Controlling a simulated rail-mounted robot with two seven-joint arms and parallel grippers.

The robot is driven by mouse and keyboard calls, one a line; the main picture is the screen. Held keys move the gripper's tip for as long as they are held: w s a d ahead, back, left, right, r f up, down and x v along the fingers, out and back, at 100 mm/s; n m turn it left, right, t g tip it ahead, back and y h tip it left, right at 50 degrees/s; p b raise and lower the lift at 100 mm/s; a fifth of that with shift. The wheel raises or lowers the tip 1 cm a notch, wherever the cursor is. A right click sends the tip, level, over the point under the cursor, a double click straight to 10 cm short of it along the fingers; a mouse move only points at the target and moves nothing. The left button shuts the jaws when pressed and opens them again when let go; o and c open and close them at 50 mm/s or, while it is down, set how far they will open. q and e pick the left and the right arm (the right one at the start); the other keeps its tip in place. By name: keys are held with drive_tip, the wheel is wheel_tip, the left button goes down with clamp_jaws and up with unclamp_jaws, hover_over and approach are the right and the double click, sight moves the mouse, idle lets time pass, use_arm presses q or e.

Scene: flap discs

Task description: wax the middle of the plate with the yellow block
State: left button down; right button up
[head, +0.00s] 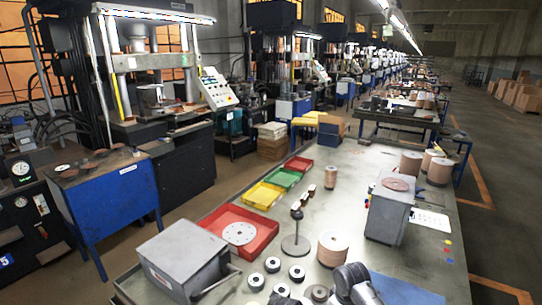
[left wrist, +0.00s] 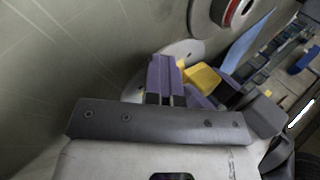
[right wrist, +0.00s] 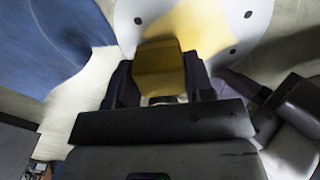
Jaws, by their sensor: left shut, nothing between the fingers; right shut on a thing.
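My right gripper (right wrist: 158,72) is shut on the yellow block (right wrist: 158,62), at the white plate (right wrist: 143,12). The plate has small dark holes, and a broad yellow patch (right wrist: 205,32) lies across its middle, beyond the block. I cannot tell whether the block touches the plate. In the left wrist view the yellow block (left wrist: 203,78) is right of my left gripper (left wrist: 166,62). The left gripper's purple fingers are shut and empty, over or on the plate (left wrist: 185,48). The head view does not show this plate, the block or either gripper's fingers.
A blue mat (right wrist: 50,45) lies beside the plate. In the head view a red tray (head: 212,222) holds another holed disc (head: 239,233). A grey box (head: 182,262), a small stand (head: 295,245), a spool (head: 333,247) and several small rings stand near my arm. A grey bin (head: 388,212) is farther back.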

use_arm(q)
drive_tip(key=shift+f, duration=0.1)
use_arm(e)
drive_tip(key=shift+r, duration=3.2)
